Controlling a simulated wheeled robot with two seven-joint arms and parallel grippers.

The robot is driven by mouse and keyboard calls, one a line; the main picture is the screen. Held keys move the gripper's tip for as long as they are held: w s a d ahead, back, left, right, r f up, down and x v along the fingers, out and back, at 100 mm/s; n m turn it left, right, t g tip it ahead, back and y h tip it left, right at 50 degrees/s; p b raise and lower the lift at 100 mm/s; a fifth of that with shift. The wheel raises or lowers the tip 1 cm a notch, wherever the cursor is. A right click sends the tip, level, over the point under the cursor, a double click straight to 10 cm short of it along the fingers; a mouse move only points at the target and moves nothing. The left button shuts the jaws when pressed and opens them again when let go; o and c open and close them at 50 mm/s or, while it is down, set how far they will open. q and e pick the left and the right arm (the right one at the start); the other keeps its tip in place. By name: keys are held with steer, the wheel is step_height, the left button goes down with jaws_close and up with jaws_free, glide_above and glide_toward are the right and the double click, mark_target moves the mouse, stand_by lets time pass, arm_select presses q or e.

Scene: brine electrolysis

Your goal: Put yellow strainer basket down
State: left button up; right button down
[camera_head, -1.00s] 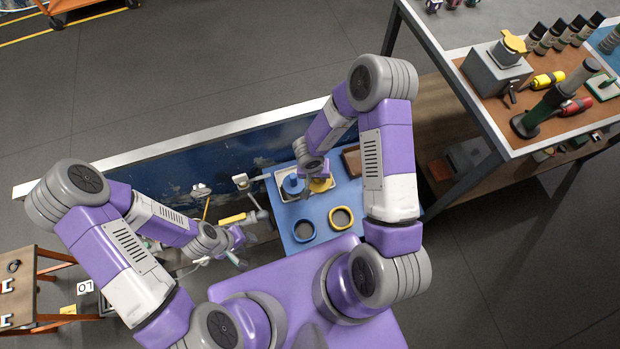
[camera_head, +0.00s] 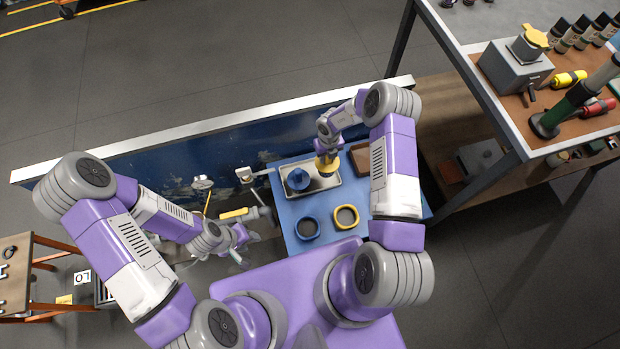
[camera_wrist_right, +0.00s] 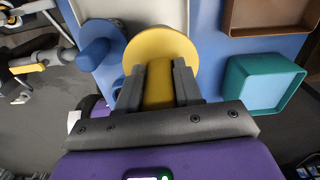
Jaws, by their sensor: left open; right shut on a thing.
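The yellow strainer basket (camera_head: 326,168) is in my right gripper (camera_head: 326,154), over the right part of a metal tray (camera_head: 322,187). In the right wrist view the basket's round yellow part (camera_wrist_right: 160,46) is beyond the fingers, and the fingers are shut on its yellow stem. I cannot tell whether its underside touches the tray. A blue strainer basket (camera_head: 298,180) stands on the tray's left part. My left gripper (camera_head: 243,240) is open and empty, low and left of the blue mat; its fingers are small in view.
A blue ring-shaped holder (camera_head: 307,238) and a yellow one (camera_head: 345,227) sit on the blue mat (camera_head: 288,212), nearer me. A brown tray (camera_wrist_right: 268,12) and a teal bin (camera_wrist_right: 258,85) lie to the right. A shelf table (camera_head: 497,165) stands further right.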

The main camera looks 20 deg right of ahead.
mark_target(326, 168)
steer(key=shift+w+f+m, duration=0.15)
steer(key=shift+f+m, duration=0.15)
steer(key=shift+f, duration=0.05)
step_height(326, 168, down, 10)
steer(key=b, duration=0.4)
steer(key=shift+r, duration=0.25)
steer(key=c, duration=0.7)
jaws_free()
steer(key=shift+c, duration=0.2)
